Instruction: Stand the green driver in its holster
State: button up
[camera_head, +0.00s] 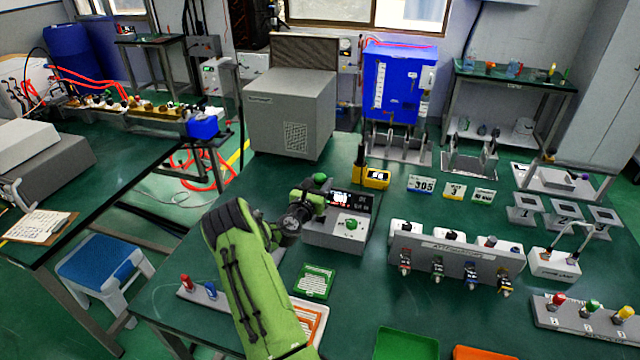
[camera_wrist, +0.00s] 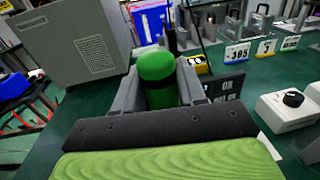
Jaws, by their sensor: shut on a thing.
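The green driver (camera_wrist: 157,80) stands between my gripper's two grey fingers in the wrist view, its rounded green end up and a dark band below it. The driver's lower end is hidden. A low grey rack (camera_head: 196,294) at the table's front left holds a red and a blue handle. It may be the holster; my arm hides its right part.
A grey device (camera_head: 333,236) with a lit display and green knob stands close beside my gripper. A rack (camera_head: 588,318) with red, green and yellow tops is far right.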

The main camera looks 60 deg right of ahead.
jog(key=shift+f+b, duration=1.55)
jog(key=shift+f, duration=0.5)
jog(key=shift+f+b, duration=0.45)
jog(key=shift+f, duration=0.35)
jog(key=o, duration=1.2)
jog(key=shift+o, duration=0.2)
jog(key=shift+a, duration=0.1)
jog(key=a, duration=1.5)
jog(key=shift+s+a, duration=0.3)
jog(key=shift+s, duration=0.05)
